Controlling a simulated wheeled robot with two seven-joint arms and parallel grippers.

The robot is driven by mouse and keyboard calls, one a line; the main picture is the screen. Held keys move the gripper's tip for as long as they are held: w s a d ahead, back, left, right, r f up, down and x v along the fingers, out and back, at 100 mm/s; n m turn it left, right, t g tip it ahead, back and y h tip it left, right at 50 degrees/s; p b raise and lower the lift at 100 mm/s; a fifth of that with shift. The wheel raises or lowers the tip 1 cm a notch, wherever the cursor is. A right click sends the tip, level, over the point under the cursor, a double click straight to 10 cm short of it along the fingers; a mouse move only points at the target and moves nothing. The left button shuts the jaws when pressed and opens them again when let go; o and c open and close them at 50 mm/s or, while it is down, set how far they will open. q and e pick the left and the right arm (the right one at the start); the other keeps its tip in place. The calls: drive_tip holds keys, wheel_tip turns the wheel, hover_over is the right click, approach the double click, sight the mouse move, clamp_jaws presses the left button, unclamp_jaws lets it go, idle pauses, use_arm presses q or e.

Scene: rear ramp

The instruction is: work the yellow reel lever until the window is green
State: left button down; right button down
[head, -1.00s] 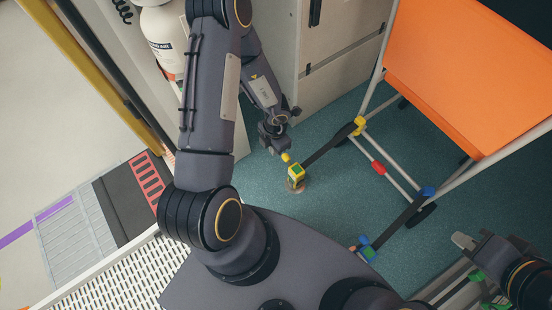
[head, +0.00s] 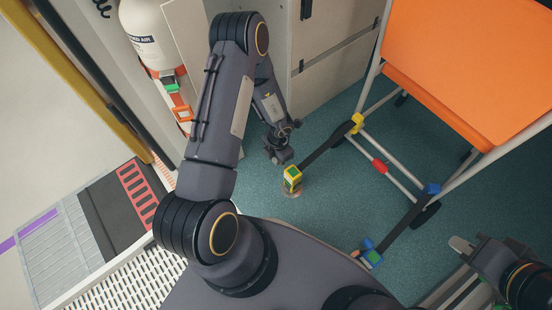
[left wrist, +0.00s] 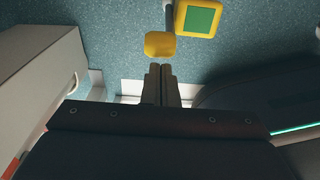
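The yellow reel (head: 292,176) stands on the floor in the head view, with a dark strap running up and right from it. Its square window (left wrist: 200,21) looks green in the left wrist view. The yellow lever pad (left wrist: 160,44) is just beyond my left fingertips (left wrist: 160,70) there; I cannot tell whether they touch it. The two fingers are together with nothing visible between them. In the head view my left gripper (head: 282,158) is right above the reel and hides most of the lever. My right gripper (head: 461,245) is at the lower right, its opening unclear.
The strap reaches a yellow hook (head: 357,121) on the frame of an orange-seated chair (head: 470,70). A blue reel (head: 371,256) has its own strap to a blue hook (head: 431,189). A grey cabinet (head: 325,60) and a white cylinder (head: 150,35) stand behind my left arm.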

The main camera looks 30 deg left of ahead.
use_arm(q)
drive_tip(key=shift+w+d+r+p, duration=0.15)
drive_tip(key=shift+w+r+p, duration=0.05)
drive_tip(key=shift+w+p, duration=0.35)
drive_tip(key=shift+w+d+r+p, duration=0.15)
drive_tip(key=shift+w+p, duration=0.25)
drive_tip(key=shift+p, duration=0.25)
drive_tip(key=shift+w+d+f, duration=0.1)
drive_tip(key=shift+w+f, duration=0.05)
drive_tip(key=shift+w, duration=0.1)
drive_tip(key=shift+s, duration=0.1)
